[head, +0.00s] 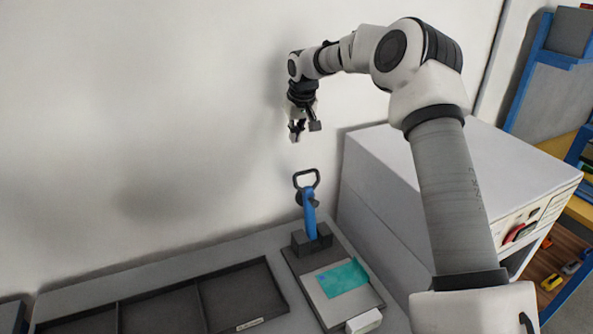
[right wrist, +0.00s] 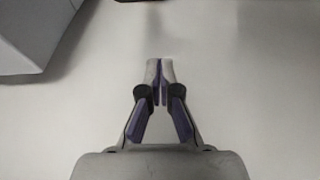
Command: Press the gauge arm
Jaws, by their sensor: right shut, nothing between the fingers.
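The gauge arm (head: 309,212) is a blue upright lever with a dark loop handle (head: 306,180) on top. It rises from a dark block (head: 311,240) at the back of a dark base plate (head: 328,315) in the head view. A teal sheet (head: 342,279) lies on the plate in front of it. My right gripper (head: 305,133) hangs above the handle, apart from it, with the fingers pointing down. In the right wrist view the fingers (right wrist: 161,80) are shut with nothing between them. My left gripper is not in view.
A large white-grey machine (head: 450,190) stands close to the right of the gauge. A dark divided tray (head: 240,297) lies to the left on the grey bench. A small white block (head: 364,321) sits at the plate's front edge. The pale wall (head: 150,120) is behind.

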